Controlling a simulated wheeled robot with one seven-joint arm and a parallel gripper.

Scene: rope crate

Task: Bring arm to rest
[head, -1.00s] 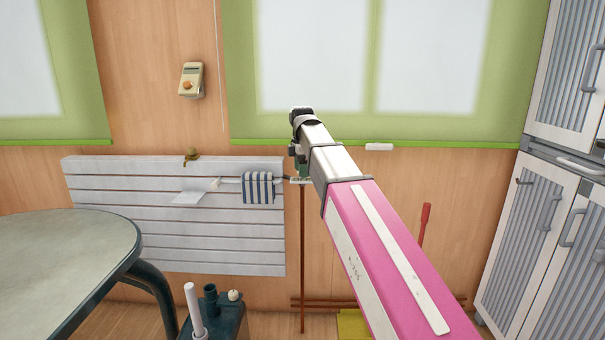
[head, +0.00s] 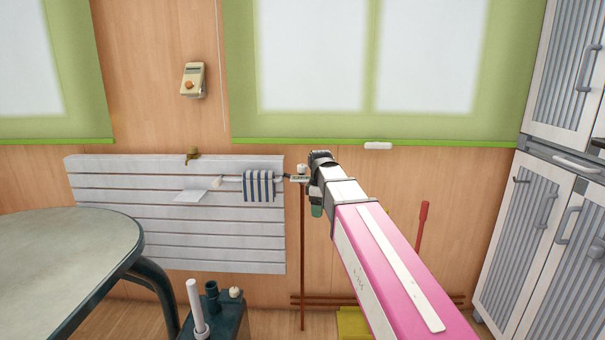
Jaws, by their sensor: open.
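My arm reaches in from the lower right in the head view, with a pink link and a pale link that ends in a dark joint. My gripper (head: 317,208) is at this far end, seen only as a small dark and green part hanging below the joint. It is open, and I see nothing held in it. Its fingertips are mostly hidden behind the arm. It shows just right of the radiator's valve end, in front of the wood wall; whether it touches anything I cannot tell.
A white radiator (head: 170,240) with a striped cloth (head: 259,186) is on the wall at left. A round-cornered table (head: 60,255) is at lower left. A dark green crate (head: 228,318) stands low at centre. A tall cabinet (head: 525,250) is at right. A red-handled tool (head: 422,225) leans behind my arm.

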